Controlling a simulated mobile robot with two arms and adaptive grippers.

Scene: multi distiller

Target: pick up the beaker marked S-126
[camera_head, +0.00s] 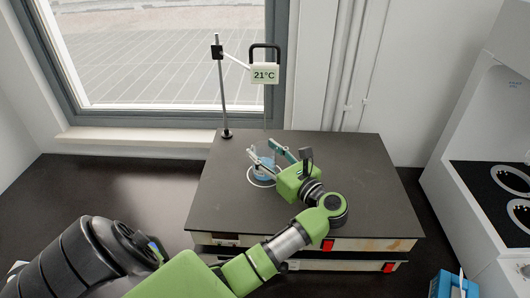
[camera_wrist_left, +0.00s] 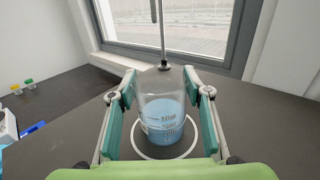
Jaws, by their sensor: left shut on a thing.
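The beaker (camera_wrist_left: 163,112) is clear glass with blue liquid and printed graduation marks; I cannot read a label S-126 on it. In the wrist view it stands upright between the two fingers of my left gripper (camera_wrist_left: 160,100), which is shut on it. In the head view the beaker (camera_head: 264,176) is small and partly hidden by the left gripper (camera_head: 268,160). It is over a white ring (camera_head: 261,184) on the dark top of the hotplate device (camera_head: 225,200). My right gripper is not in view.
A stand (camera_head: 222,90) with a 21°C display (camera_head: 264,75) rises behind the beaker, its thin probe hanging down close to it. A window is behind. A white cabinet (camera_head: 490,190) stands at the right, and a blue box (camera_head: 452,285) at the lower right. The dark counter at left is mostly clear.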

